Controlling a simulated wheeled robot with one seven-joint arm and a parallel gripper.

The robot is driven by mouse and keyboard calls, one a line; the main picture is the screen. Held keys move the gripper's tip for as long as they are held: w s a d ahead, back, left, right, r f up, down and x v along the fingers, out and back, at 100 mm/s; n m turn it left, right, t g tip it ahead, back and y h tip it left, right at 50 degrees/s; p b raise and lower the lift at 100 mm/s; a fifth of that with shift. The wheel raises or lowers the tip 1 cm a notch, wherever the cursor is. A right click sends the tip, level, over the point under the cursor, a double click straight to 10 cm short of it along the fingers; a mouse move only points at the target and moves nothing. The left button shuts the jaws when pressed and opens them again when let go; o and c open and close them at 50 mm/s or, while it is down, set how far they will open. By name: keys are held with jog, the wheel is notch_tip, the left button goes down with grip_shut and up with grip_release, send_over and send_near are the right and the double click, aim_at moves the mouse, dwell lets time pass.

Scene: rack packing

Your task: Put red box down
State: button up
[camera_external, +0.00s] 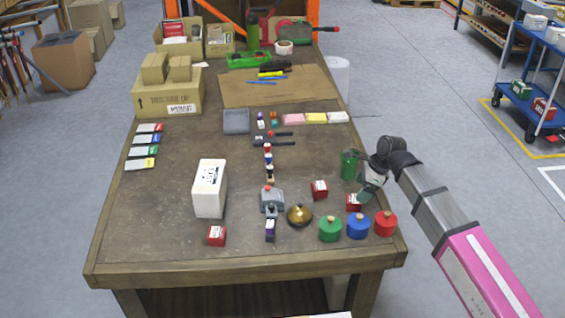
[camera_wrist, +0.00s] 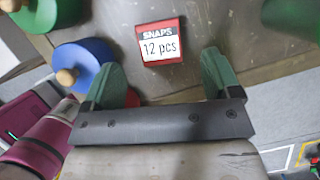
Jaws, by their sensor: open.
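A small red box (camera_wrist: 160,43) labelled "SNAPS 12 pcs" lies on the table just beyond my fingertips in the wrist view. In the external view this red box (camera_external: 353,203) sits at the table's right side, partly covered by my gripper (camera_external: 366,193). My gripper (camera_wrist: 162,68) is open, with its green fingers spread wide and nothing between them. Two similar red boxes stand apart from it: one red box (camera_external: 319,190) to its left, and another red box (camera_external: 216,236) near the front edge.
Green (camera_external: 330,229), blue (camera_external: 358,226) and red (camera_external: 386,223) knobbed pots stand in front of the box. A green cup (camera_external: 349,163) stands just behind my gripper. A brass dome (camera_external: 299,215) and a white carton (camera_external: 209,188) are to the left.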

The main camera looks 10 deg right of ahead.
aim_at(353, 203)
jog(key=shift+x, duration=3.05)
jog(key=shift+d, duration=0.1)
jog(key=c, duration=1.1)
jog(key=shift+r, duration=0.15)
